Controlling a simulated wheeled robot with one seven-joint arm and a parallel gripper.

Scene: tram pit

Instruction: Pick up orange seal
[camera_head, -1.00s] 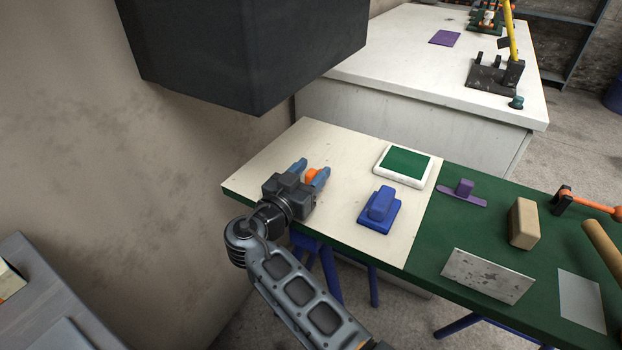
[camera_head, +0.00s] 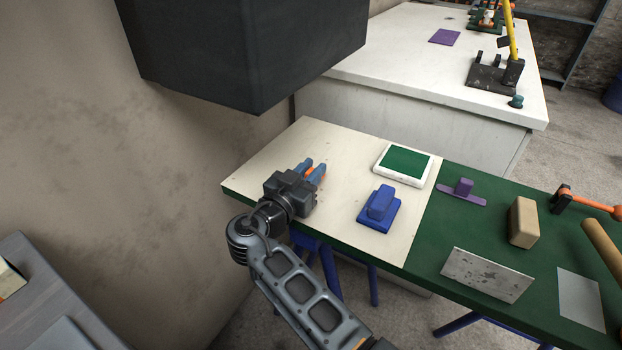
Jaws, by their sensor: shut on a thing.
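The orange seal (camera_head: 315,175) shows as a small patch of orange between the blue fingertips of my gripper (camera_head: 312,170). The fingers are close together and shut on it, over the white left part of the table. Most of the seal is hidden by the fingers and the gripper body. I cannot tell whether it touches the tabletop.
A blue seal-like block (camera_head: 379,204) stands right of my gripper. A white pad with a green top (camera_head: 404,163) lies behind it. A purple-handled piece (camera_head: 463,188), a tan block (camera_head: 522,222) and a metal plate (camera_head: 487,275) sit on the green part. A dark box (camera_head: 240,50) hangs above.

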